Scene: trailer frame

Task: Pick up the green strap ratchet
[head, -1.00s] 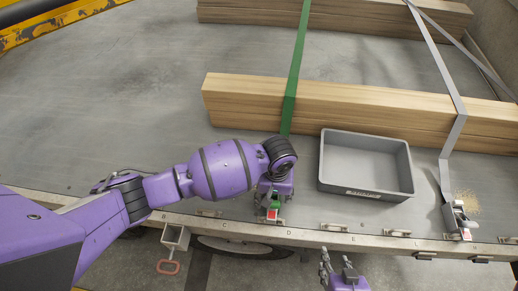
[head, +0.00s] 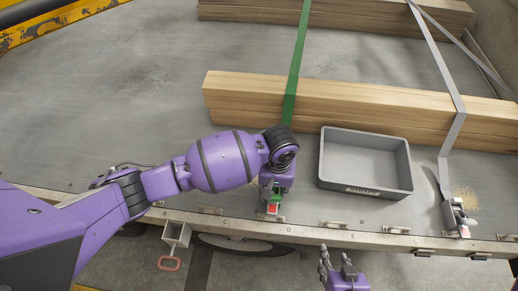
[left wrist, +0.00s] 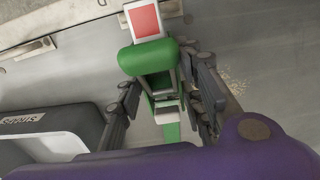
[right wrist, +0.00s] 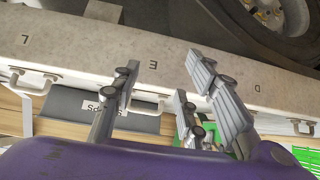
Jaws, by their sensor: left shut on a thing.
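The green strap ratchet (head: 274,199), with a red and white tag end, is near the front edge of the trailer bed, mostly under my left wrist. It shows larger in the left wrist view (left wrist: 151,60). My left gripper (left wrist: 165,95) has a finger on each side of it and is shut on it. In the head view the left fingers are largely hidden by the arm. My right gripper (head: 337,258) is open and empty, in front of the trailer rail; its spread fingers show in the right wrist view (right wrist: 165,75).
A green strap (head: 296,66) runs over the timber beams (head: 240,98). A grey tray (head: 335,186) stands right of the ratchet. A grey strap ratchet (head: 457,212) lies farther right. The metal rail (head: 305,234) with brackets borders the front.

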